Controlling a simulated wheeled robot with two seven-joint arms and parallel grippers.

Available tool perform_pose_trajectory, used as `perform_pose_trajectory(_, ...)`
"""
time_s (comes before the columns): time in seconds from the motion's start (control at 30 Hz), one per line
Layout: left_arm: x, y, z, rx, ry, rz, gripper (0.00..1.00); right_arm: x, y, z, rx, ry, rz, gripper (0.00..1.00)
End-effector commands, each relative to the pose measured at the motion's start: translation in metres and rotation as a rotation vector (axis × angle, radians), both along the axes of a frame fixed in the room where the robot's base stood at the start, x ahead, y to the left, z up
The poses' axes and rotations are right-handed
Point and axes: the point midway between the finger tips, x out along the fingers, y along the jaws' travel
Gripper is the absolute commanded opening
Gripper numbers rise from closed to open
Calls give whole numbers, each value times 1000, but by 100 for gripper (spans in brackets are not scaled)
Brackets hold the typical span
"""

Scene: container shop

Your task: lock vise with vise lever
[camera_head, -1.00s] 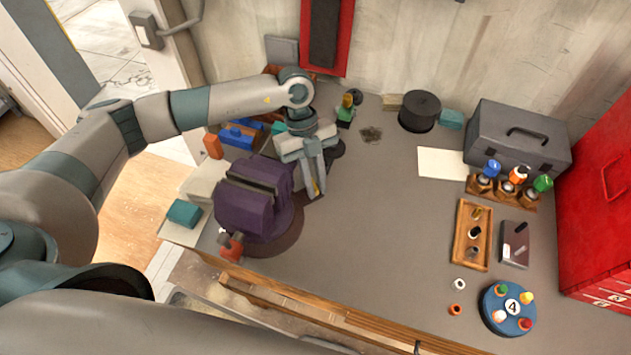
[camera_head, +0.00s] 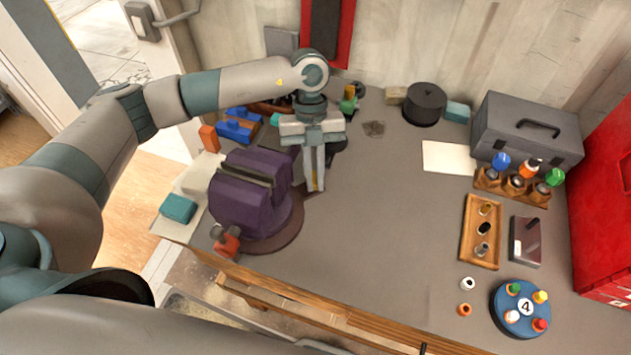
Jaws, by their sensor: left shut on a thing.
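The purple vise (camera_head: 238,207) stands on its round brown base near the left front corner of the workbench. Its jaws face upward and an orange-and-grey part shows at its front. My left gripper (camera_head: 314,186) points down just right of the vise. Its fingers are close together, shut on the vise lever, which the fingers mostly hide. I cannot make out the lever's full length or angle. My right gripper is not in view.
The middle of the workbench (camera_head: 365,225) is clear. Blue and teal blocks lie around the vise's left and back. A black pot (camera_head: 424,104), grey toolbox (camera_head: 527,133), wooden tray (camera_head: 481,231) and blue round holder (camera_head: 521,308) stand to the right.

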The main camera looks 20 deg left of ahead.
Motion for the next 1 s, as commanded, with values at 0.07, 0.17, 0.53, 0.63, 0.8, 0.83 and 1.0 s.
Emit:
perform_pose_trajectory(0.07, 1, 0, -4, -1, -3, -53, 0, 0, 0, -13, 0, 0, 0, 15)
perform_pose_trajectory(0.17, 1, 1, -4, 0, -3, -111, 0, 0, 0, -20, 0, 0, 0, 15)
perform_pose_trajectory(0.53, 0, 2, 0, 0, -2, -204, 0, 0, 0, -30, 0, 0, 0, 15)
perform_pose_trajectory(0.63, 0, 2, 0, 0, -2, -204, 0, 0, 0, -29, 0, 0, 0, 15)
perform_pose_trajectory(0.8, 0, 2, 1, 1, -2, -204, 0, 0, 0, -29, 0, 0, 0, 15)
perform_pose_trajectory(0.83, 0, 2, 0, 1, -2, -204, 12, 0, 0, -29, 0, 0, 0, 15)
perform_pose_trajectory(1.0, 0, 2, 0, 0, -1, -204, 28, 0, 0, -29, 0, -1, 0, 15)
